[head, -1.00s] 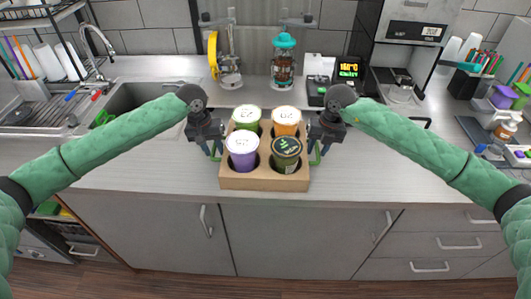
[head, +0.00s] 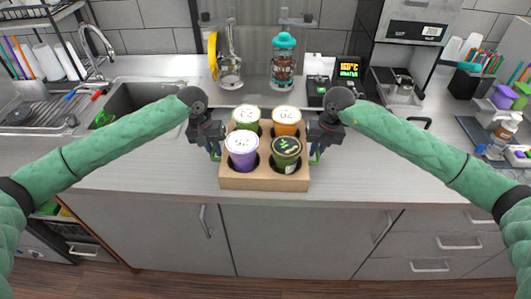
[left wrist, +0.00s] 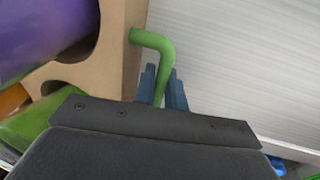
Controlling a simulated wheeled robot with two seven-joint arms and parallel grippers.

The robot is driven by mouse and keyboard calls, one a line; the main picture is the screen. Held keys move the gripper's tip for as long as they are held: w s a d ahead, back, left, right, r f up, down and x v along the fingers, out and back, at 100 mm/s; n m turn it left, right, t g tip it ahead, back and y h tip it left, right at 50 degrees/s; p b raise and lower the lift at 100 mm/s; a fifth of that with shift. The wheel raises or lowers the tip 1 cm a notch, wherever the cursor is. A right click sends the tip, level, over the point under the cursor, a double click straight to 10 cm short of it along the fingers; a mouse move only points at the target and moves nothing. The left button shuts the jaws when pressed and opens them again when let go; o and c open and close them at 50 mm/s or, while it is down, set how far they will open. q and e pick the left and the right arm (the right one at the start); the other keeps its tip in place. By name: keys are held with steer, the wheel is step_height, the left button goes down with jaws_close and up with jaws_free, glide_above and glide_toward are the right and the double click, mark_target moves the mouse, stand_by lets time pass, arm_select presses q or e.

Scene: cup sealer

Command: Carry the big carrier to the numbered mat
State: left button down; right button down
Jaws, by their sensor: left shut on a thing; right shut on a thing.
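The big carrier (head: 262,182) is a tan box with round holes and green side handles. It holds a green cup (head: 246,117), an orange cup (head: 286,121), a purple cup (head: 242,152) and a dark-lidded green cup (head: 286,152). My left gripper (head: 214,150) is shut on the carrier's left handle, and the left wrist view shows its blue fingers around the green bar (left wrist: 152,45). My right gripper (head: 316,152) is shut on the right handle, which is mostly hidden. The carrier looks level; I cannot tell whether it touches the counter. I cannot make out a numbered mat.
The counter (head: 130,178) is bare to both sides of the carrier. A sink (head: 150,98) lies behind on the left. A sealing machine (head: 408,50) and a lit display (head: 348,68) stand at the back right. A spray bottle (head: 500,135) stands far right.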

arm_select(q)
steer(key=shift+r, duration=0.2)
arm_select(e)
steer(key=shift+r, duration=0.25)
